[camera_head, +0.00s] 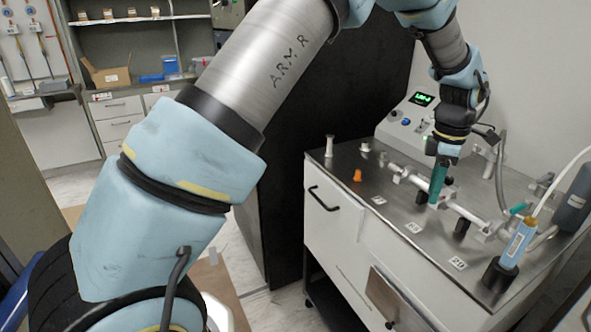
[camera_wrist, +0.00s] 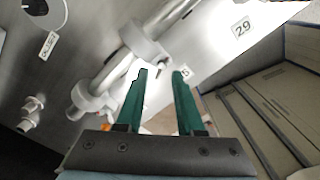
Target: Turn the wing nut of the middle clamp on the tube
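The metal tube (camera_head: 467,213) runs across the steel bench top, held by clamps. My gripper (camera_head: 435,198) has green fingers, points down and is at the middle stretch of the tube, hiding part of it. In the wrist view my gripper (camera_wrist: 160,73) is open, its fingertips apart with a gap between them. The tube (camera_wrist: 170,15) also shows there, with one clamp (camera_wrist: 146,42) just beyond the fingertips and another clamp (camera_wrist: 84,98) at lower left. I cannot clearly make out the wing nut of the middle clamp or any contact with it.
A control box with a green display (camera_head: 422,100) stands behind the tube. An orange piece (camera_head: 357,175) and a white post (camera_head: 329,146) stand at the bench's left. A blue-and-white cylinder (camera_head: 520,241) in a black holder stands at the right. Number labels (camera_head: 457,263) line the front.

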